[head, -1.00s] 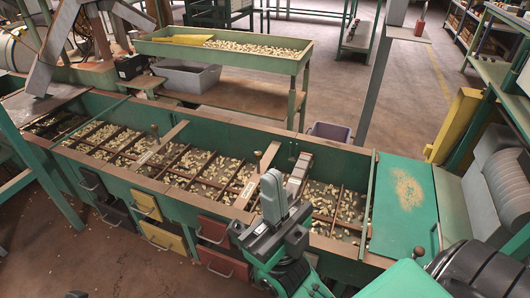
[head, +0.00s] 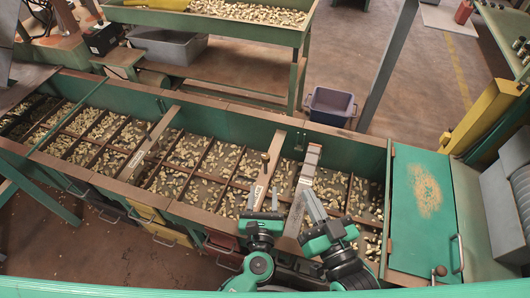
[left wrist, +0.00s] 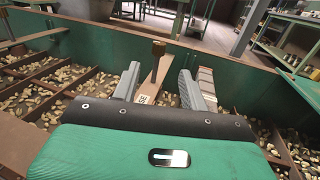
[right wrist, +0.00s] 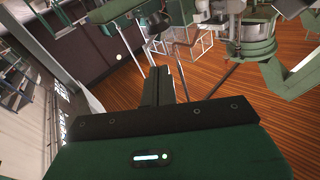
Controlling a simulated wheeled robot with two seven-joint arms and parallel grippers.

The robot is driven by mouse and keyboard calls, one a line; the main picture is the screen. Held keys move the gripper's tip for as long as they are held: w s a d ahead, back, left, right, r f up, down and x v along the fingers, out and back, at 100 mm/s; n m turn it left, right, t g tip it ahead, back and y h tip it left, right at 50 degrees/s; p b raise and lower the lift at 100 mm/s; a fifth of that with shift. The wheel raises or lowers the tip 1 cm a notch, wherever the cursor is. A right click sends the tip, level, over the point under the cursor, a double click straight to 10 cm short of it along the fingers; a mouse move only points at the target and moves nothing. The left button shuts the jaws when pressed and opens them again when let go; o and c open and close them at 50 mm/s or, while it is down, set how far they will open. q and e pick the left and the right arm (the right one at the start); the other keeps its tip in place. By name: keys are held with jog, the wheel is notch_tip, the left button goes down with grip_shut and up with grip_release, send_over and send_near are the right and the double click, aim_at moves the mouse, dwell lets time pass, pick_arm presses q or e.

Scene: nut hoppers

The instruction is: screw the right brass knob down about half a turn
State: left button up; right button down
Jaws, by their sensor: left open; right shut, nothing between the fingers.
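The right brass knob (head: 265,157) stands upright on a wooden slat (head: 258,189) across the green hopper. In the left wrist view the brass knob (left wrist: 159,47) shows ahead, between the finger lines and beyond the tips. My left gripper (head: 262,202) is open and empty, on the near side of the knob and apart from it. My right gripper (head: 314,206) is shut and empty, to the right of the left one, over the near part of the hopper. Its shut fingers show in the right wrist view (right wrist: 162,84). The left brass knob (head: 149,131) stands on another slat.
The hopper's compartments hold many loose nuts. A grey metal strip (head: 309,166) crosses it right of the knob. A green lid (head: 418,205) covers the right end. A tray of nuts (head: 215,20) and a grey bin (head: 168,45) are behind.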

aim_at(265, 160)
pick_arm(q)
jog(key=w, duration=1.2)
jog(key=shift+d, duration=0.3)
jog(key=shift+w+b, duration=0.3)
jog(key=shift+w, duration=0.55)
pick_arm(e)
jog(key=shift+w+d+r+t, duration=0.15)
jog(key=shift+r+t, duration=0.2)
jog(key=shift+r, duration=0.2)
jog(key=shift+w+d+r+t, duration=0.15)
jog(key=shift+r+t, duration=0.2)
jog(key=shift+r, duration=0.2)
pick_arm(q)
jog(key=c, duration=0.9)
